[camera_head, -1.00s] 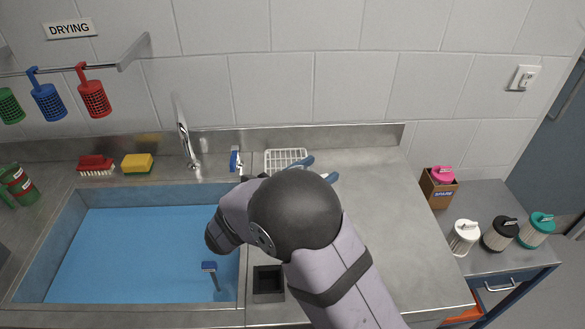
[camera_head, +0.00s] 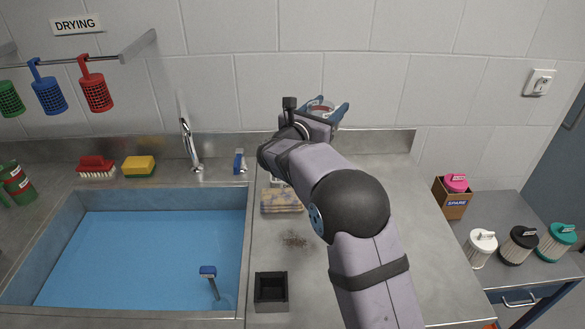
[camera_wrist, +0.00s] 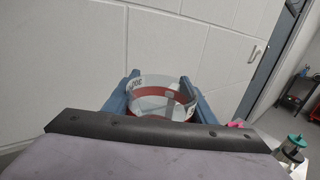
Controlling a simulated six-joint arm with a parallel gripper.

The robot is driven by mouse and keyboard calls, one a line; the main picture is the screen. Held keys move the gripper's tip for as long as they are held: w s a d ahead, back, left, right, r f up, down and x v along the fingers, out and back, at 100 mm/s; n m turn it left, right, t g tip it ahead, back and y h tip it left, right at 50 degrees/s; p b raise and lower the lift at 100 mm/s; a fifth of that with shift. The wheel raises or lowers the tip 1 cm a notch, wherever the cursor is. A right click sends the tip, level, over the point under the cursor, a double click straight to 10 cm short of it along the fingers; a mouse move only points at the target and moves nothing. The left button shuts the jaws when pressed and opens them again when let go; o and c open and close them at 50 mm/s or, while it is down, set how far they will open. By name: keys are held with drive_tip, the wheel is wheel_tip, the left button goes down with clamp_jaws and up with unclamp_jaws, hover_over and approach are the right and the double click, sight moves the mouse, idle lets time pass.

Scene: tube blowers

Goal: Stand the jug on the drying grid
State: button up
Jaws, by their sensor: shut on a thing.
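A clear jug (camera_head: 321,106) with a red band is held between the blue fingers of my gripper (camera_head: 328,112), raised near the back wall. The wrist view shows the jug (camera_wrist: 162,102) from behind, with its rim roughly level and a blue finger on each side. I cannot tell its exact tilt. The white wire drying grid lies at the back of the counter, right of the tap, and is now hidden behind my arm.
A blue sink (camera_head: 150,250) is at left, with a tap (camera_head: 188,145). A folded patterned cloth (camera_head: 282,200), brown crumbs (camera_head: 294,239) and a black square holder (camera_head: 271,291) are on the counter. Lidded canisters (camera_head: 518,245) stand at right. The counter right of my arm is clear.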

sight(312, 104)
drive_tip(key=w+a+y, duration=0.1)
drive_tip(key=a+n+t+y, duration=0.1)
drive_tip(key=w+a+n+y, duration=0.1)
drive_tip(key=a, duration=0.1)
drive_tip(key=shift+w+a+f+t, duration=0.1)
drive_tip(key=shift+w+f+t, duration=0.15)
drive_tip(key=shift+w+t, duration=0.1)
drive_tip(key=shift+w+a+f, duration=0.15)
drive_tip(key=shift+a+f, duration=0.05)
drive_tip(key=shift+f, duration=0.05)
wheel_tip(312, 104, down, 10)
drive_tip(key=p, duration=0.2)
drive_tip(key=shift+f, duration=0.1)
drive_tip(key=o, duration=1)
drive_tip(key=shift+o, duration=0.2)
